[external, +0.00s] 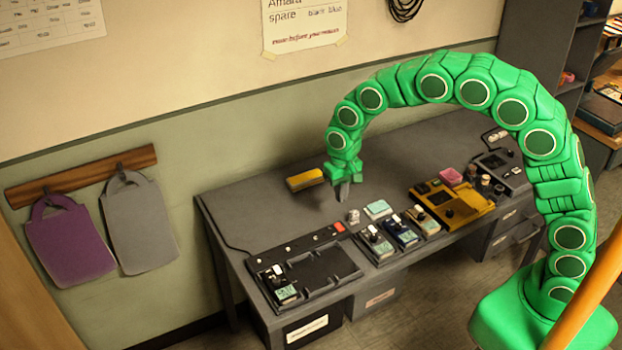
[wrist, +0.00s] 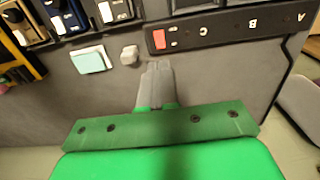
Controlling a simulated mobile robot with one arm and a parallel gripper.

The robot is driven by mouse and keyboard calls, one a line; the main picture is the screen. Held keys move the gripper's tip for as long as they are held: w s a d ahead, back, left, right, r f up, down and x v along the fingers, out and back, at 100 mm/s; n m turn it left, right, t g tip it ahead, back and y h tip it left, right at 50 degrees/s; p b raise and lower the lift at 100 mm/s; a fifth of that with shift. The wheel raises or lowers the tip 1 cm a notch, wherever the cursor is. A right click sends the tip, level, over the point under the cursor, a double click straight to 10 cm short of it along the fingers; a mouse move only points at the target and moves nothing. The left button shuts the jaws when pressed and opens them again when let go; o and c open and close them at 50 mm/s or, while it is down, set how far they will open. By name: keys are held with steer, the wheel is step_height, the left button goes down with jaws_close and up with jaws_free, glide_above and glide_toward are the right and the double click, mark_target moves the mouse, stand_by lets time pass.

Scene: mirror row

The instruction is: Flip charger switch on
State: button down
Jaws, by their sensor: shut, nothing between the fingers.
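The charger (external: 318,277) is a dark tray on the bench, with a black strip along its back edge. The strip's red switch (external: 339,227) sits at its right end in the external view. In the wrist view the strip (wrist: 228,32) carries the letters A, B and C, and the red switch (wrist: 159,39) is at its left end. I cannot tell which way the switch is set. My gripper (external: 342,197) points down above the bench, behind the strip and apart from the switch. Its fingers (wrist: 154,68) are shut and empty, just short of the switch in the wrist view.
Several boxy devices (external: 403,232) stand to the right. A yellow block (external: 304,180) is by the wall.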

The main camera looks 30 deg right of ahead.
mark_target(337, 223)
steer(key=shift+r, duration=1.85)
steer(key=shift+w, duration=0.1)
steer(key=shift+s+r+t, duration=0.1)
steer(key=shift+s+t, duration=0.5)
steer(key=shift+t, duration=0.2)
steer(key=f, duration=0.4)
steer(key=w+f, duration=0.1)
steer(key=f, duration=0.4)
steer(key=w+f, duration=0.1)
steer(key=f, duration=0.3)
steer(key=shift+f, duration=0.4)
steer(key=shift+f, duration=0.1)
